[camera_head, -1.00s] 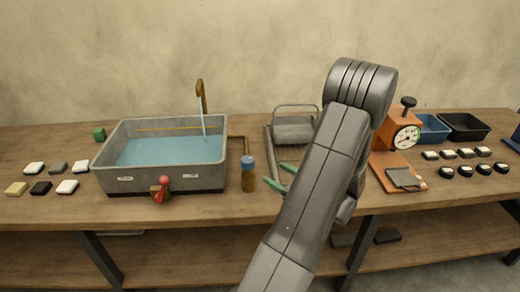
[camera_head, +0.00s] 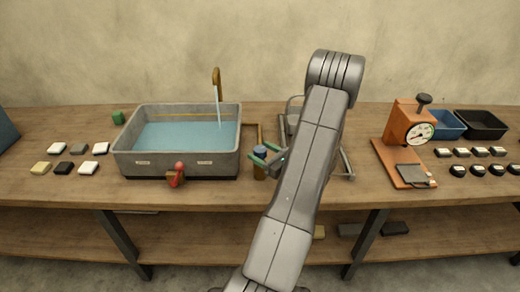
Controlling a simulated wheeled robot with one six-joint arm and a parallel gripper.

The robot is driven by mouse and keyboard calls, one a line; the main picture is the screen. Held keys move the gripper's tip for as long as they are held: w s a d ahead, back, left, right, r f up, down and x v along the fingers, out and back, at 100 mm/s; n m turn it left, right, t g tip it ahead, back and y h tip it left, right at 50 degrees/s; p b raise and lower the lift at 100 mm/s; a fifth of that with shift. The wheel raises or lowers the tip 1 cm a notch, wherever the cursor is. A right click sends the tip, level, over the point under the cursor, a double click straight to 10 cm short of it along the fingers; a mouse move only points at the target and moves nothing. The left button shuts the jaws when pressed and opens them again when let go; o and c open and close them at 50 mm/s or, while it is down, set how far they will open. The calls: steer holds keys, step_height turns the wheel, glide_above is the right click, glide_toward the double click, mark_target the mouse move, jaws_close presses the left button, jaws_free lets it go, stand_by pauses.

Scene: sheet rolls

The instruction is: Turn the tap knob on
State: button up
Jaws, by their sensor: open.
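The tap knob (camera_head: 179,172) is red and sits on a small brown mount at the front wall of the grey basin (camera_head: 150,165). The brown tap spout (camera_head: 216,78) stands at the back of the basin, and a pale stream of water (camera_head: 218,108) falls from it into the blue water (camera_head: 175,136). My gripper (camera_head: 264,154) has green fingertips. It is open and empty, to the right of the basin and apart from the knob, over or in front of a blue-capped bottle (camera_head: 259,170). My arm hides part of the bench behind it.
A rack (camera_head: 346,165) is partly hidden by my arm. An orange press with a dial (camera_head: 408,125) and bins (camera_head: 480,124) stand right. Bench front between rack and press is clear.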

steer(key=shift+w+a, duration=0.35)
steer(key=shift+a, duration=0.1)
steer(key=c, duration=1)
steer(key=shift+o, duration=0.2)
